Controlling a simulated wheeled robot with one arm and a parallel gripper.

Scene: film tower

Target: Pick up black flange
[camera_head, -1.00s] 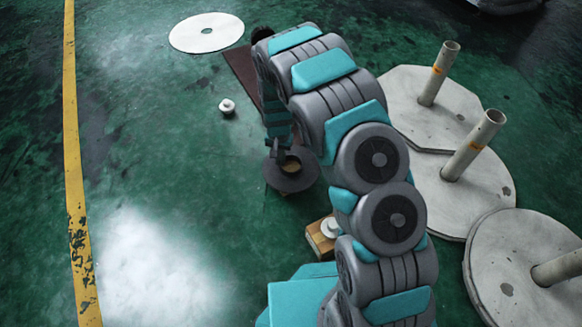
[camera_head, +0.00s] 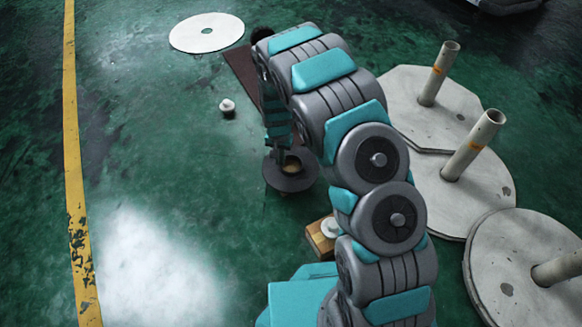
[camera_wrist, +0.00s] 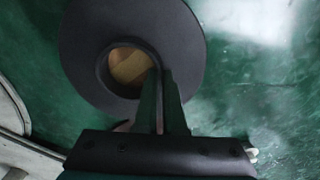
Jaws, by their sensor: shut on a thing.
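The black flange (camera_head: 290,183) is a dark flat ring with a raised collar around its central hole. It lies below the end of my arm in the head view. In the wrist view the flange (camera_wrist: 85,60) fills the upper left, and a tan wooden surface shows through its hole. My gripper (camera_wrist: 162,80) is shut on the flange's collar at the hole's right edge. In the head view my gripper (camera_head: 278,157) is small and partly covered by my arm. I cannot tell whether the flange is clear of its support.
Concrete discs with upright posts (camera_head: 465,145) stand at the right. A white disc (camera_head: 206,33) lies at the back left. A small white knobbed part (camera_head: 227,106) is on the floor, and a wooden block (camera_head: 321,238) with a white part sits near my base. The floor at left is clear.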

